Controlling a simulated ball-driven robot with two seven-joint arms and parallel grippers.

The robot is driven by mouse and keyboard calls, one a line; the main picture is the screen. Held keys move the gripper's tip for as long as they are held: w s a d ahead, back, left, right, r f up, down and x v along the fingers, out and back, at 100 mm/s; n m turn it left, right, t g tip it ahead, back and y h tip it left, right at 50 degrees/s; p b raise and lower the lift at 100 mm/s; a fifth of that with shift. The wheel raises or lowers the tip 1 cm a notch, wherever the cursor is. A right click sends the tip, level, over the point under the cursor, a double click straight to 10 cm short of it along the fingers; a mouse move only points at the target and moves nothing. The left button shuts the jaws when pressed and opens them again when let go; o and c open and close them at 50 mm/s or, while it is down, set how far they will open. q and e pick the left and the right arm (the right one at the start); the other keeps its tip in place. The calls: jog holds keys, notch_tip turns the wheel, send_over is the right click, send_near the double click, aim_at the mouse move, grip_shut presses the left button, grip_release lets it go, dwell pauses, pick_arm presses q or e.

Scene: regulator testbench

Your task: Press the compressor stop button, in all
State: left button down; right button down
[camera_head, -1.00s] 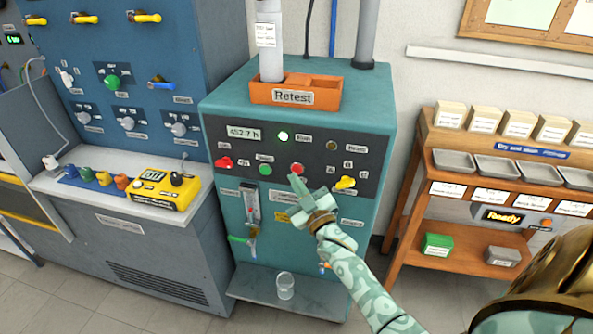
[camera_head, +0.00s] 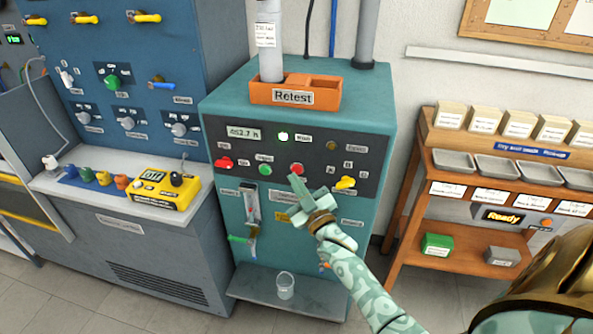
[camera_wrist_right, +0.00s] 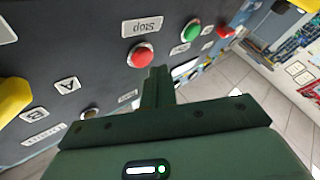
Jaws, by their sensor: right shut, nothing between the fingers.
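The compressor (camera_head: 300,112) is a teal cabinet with a dark control panel. Its red stop button (camera_head: 297,169) sits on that panel, right of a green button (camera_head: 265,169). In the right wrist view the red button (camera_wrist_right: 141,55) is under an upside-down "Stop" label (camera_wrist_right: 143,25). My right gripper (camera_head: 294,179) is shut and empty, its fingertips just below the red button. In the wrist view the fingertips (camera_wrist_right: 158,72) are close beside the button; I cannot tell whether they touch it. My left gripper is not in view.
A red knob (camera_head: 224,162) and a yellow knob (camera_head: 345,182) flank the buttons. An orange "Retest" bin (camera_head: 293,97) sits on top of the cabinet. A clear cup (camera_head: 285,285) stands on the lower shelf. A wooden rack (camera_head: 400,262) stands to the right.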

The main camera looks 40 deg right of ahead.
dwell(0.4)
jog(key=shift+w+d, duration=0.25)
jog(key=shift+d, duration=0.1)
jog(key=shift+w+d, duration=0.3)
jog(key=shift+d, duration=0.05)
dwell(0.7)
dwell(0.4)
jog(key=shift+s+a+p, duration=0.3)
jog(key=shift+s+a, duration=0.3)
jog(key=shift+a, duration=0.1)
jog(key=s+a+p, duration=0.2)
jog(key=s+a, duration=0.1)
jog(key=shift+s+a, duration=0.1)
jog(key=shift+a, duration=0.3)
